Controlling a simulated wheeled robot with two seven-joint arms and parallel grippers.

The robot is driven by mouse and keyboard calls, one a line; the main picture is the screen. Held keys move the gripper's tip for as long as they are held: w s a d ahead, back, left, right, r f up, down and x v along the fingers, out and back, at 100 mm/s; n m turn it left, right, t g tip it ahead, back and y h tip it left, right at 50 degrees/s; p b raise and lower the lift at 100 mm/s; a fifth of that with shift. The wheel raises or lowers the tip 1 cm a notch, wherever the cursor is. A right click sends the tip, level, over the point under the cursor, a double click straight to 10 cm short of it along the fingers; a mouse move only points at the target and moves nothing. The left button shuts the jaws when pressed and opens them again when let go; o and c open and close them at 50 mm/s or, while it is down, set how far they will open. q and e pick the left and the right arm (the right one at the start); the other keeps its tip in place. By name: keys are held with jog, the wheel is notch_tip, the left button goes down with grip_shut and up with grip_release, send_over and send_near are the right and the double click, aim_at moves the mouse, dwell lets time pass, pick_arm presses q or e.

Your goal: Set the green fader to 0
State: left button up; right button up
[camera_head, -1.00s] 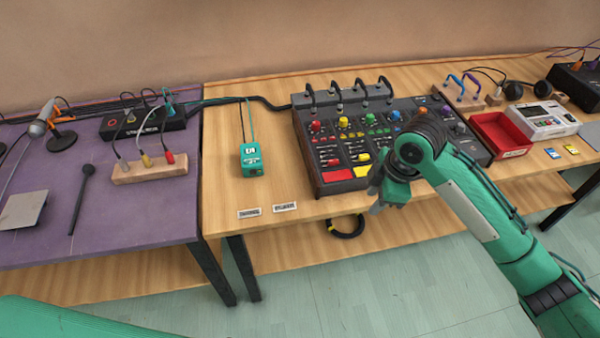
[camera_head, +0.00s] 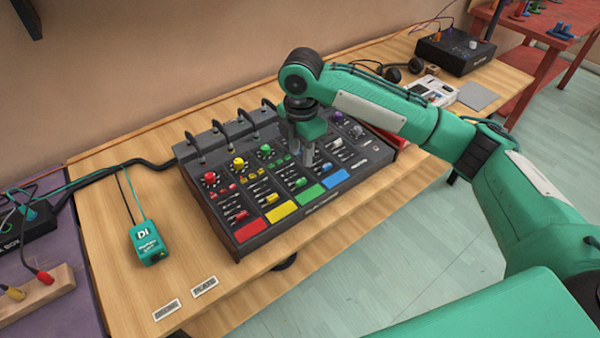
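The mixer (camera_head: 232,232) is a dark console with red, yellow, green and blue channels on the wooden table. The green fader (camera_head: 301,183) has a small green cap low in its channel, just above the green pad (camera_head: 310,194). My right gripper (camera_head: 303,160) points down over the green and blue channels, just behind the green cap. Its grey fingers hide part of the channels behind. Whether they touch the panel, or have a gap between them, I cannot tell. My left gripper is out of view.
Black cable loops (camera_head: 243,126) stand along the mixer's back edge. A teal DI box (camera_head: 148,243) and two label plates (camera_head: 205,287) lie to the left on bare table. A red tray (camera_head: 392,137) and white device (camera_head: 432,91) lie to the right.

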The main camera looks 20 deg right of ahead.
aim_at(301, 180)
notch_tip(301, 180, down, 9)
dwell(0.3)
grip_shut()
